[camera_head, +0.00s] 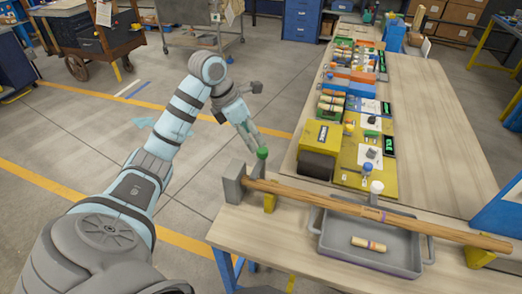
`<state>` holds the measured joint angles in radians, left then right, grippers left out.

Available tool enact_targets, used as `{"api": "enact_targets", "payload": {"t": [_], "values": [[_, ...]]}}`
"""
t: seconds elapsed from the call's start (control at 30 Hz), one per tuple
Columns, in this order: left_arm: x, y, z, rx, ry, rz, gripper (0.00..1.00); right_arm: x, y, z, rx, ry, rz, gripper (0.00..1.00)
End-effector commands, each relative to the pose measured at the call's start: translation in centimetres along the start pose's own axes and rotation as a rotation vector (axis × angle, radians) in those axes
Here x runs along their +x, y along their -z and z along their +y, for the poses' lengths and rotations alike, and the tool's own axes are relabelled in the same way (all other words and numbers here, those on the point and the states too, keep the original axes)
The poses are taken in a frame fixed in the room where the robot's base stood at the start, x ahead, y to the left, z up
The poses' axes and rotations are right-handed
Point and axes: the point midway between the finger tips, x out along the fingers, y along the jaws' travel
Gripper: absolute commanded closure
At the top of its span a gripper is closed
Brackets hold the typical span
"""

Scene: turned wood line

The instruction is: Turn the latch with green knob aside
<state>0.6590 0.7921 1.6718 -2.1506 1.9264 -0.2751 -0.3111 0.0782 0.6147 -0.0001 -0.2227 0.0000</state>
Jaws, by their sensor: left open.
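The green knob (262,153) stands upright above the left end of a long turned wooden rod (330,202), near the table's left edge. The latch part under it is small and partly hidden, so I cannot tell how it is turned. A second knob, white (376,187), stands further right along the rod. My left gripper (254,114) is open and empty, just above and left of the green knob. One finger points down close to the knob; I cannot tell whether it touches. My right gripper is out of view.
A grey block (234,184) stands at the rod's left end, and a yellow support (479,257) at its right. A grey tray (335,251) holding a small wooden cylinder (369,244) lies under the rod. Several coloured boxes line the table behind. The table's right side (440,130) is clear.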

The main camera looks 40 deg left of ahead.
Motion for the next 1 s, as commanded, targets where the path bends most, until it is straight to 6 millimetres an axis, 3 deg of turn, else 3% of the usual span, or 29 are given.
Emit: {"api": "enact_targets", "payload": {"t": [0.1, 0.23, 0.37, 0.57, 0.9, 1.0], "values": [[3.1, -0.1, -0.2, 0.001, 0.006, 0.001, 0.51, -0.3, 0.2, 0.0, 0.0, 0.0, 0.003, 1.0], [5.6, -0.3, -0.2, 0.002, 0.004, -0.002, 0.51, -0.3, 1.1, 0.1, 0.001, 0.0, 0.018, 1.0], [6.7, -0.4, -0.3, 0.005, 0.003, -0.002, 0.51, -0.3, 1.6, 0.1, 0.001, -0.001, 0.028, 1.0], [6.8, -0.4, -0.3, 0.005, 0.003, -0.002, 0.51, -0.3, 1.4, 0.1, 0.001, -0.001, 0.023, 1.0], [6.8, -0.4, -0.3, 0.005, 0.003, -0.003, 1.0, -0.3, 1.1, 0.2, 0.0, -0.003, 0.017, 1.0], [6.8, -0.4, -0.3, 0.005, 0.004, -0.003, 1.0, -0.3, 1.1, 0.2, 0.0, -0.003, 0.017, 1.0]]}}
